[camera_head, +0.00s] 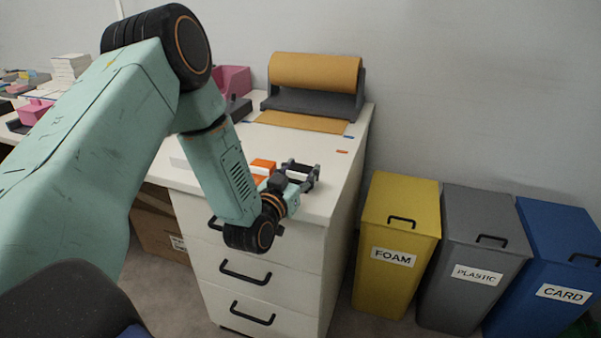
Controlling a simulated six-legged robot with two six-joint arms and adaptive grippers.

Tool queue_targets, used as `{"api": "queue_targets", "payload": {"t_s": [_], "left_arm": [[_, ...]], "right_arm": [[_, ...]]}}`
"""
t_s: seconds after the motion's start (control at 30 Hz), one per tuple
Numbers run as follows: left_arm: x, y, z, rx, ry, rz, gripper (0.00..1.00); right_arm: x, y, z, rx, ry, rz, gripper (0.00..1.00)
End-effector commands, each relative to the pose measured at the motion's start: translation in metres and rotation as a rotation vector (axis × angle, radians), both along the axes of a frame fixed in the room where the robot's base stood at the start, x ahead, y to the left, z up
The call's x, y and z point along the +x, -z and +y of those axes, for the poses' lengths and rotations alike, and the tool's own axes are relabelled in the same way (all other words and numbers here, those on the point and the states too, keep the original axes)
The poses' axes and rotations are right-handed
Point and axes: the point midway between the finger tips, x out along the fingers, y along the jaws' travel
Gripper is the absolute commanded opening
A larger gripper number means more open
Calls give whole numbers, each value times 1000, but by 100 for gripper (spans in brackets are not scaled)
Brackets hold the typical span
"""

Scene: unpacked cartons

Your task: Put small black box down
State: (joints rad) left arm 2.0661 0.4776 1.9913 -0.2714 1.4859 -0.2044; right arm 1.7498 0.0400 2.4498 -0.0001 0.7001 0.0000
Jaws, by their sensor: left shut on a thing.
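My left gripper (304,174) is low over the front right part of the white desktop (330,170), above the drawer unit. Its dark fingers are closed around a small dark thing, which fits the small black box. The box is mostly hidden and hard to tell apart from the fingers. I cannot tell whether it touches the desktop. A pale patch shows between the fingers. My right gripper is not in view.
An orange object (263,166) lies close behind the gripper. A brown paper roll on a dark dispenser (314,82) stands at the back. Yellow (397,230), grey (473,245) and blue (556,240) bins stand right of the desk. Desktop right of the gripper is mostly clear.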

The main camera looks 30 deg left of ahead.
Motion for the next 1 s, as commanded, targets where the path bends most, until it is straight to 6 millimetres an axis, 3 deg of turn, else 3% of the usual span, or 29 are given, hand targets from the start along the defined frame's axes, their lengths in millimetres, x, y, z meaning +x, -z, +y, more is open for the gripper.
{"api": "queue_targets", "payload": {"t_s": [0.27,0.3,0.53,0.93,1.0], "left_arm": [[0,4,0,0,0,0,28],[0,4,0,0,0,0,52],[0,4,0,0,0,0,72],[0,4,0,-1,0,0,73],[-7,4,-1,-3,1,5,73]], "right_arm": [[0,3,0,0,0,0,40],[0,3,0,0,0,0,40],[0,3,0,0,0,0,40],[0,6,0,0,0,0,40],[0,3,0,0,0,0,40]]}}
